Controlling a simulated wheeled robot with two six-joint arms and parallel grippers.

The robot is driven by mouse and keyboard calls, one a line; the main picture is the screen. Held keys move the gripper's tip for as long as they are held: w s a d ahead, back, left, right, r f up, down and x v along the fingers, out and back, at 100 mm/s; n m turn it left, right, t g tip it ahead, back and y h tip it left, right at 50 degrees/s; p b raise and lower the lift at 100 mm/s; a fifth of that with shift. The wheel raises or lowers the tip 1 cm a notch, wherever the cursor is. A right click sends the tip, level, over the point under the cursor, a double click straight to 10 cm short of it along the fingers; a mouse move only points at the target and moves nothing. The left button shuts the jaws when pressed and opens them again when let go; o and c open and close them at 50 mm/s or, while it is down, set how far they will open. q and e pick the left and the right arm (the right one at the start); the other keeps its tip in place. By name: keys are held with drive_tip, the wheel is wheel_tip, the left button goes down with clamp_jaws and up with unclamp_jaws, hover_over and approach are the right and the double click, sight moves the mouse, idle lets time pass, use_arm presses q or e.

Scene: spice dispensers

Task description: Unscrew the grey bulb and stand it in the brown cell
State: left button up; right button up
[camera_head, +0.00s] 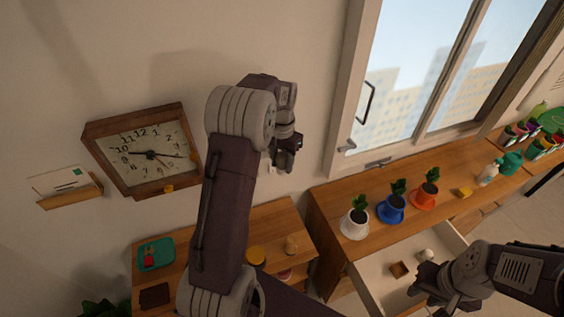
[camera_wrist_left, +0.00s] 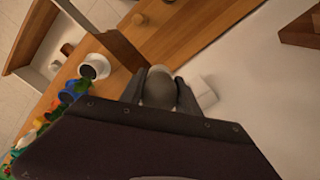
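My left gripper (camera_head: 287,152) is raised against the wall between the clock and the window. In the left wrist view a rounded grey bulb (camera_wrist_left: 158,87) sits between its two fingers, which touch both sides of it. A small white fitting (camera_wrist_left: 204,92) is on the wall beside the fingers. The brown cell (camera_head: 400,269) is a small square in the open drawer at the lower right. A small whitish round thing (camera_head: 425,255) is near it. My right gripper (camera_head: 438,289) is low by the drawer; its finger opening is unclear.
The open drawer (camera_head: 370,285) juts from the wooden counter. White, blue and orange potted plants (camera_head: 355,220) stand along that counter. A clock (camera_head: 147,152) hangs left of my arm.

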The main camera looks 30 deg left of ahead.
use_arm(q)
clamp_jaws()
drive_tip(key=shift+r+n+p, duration=0.15)
drive_tip(key=shift+n+p, duration=0.25)
drive_tip(key=shift+n, duration=0.2)
drive_tip(key=n+p, duration=0.1)
drive_tip(key=n, duration=0.4)
drive_tip(key=shift+d+p, duration=0.1)
drive_tip(key=shift+p, duration=0.2)
drive_tip(key=shift+n, duration=0.8)
drive_tip(key=shift+w+n, duration=0.1)
drive_tip(key=shift+n, duration=0.6)
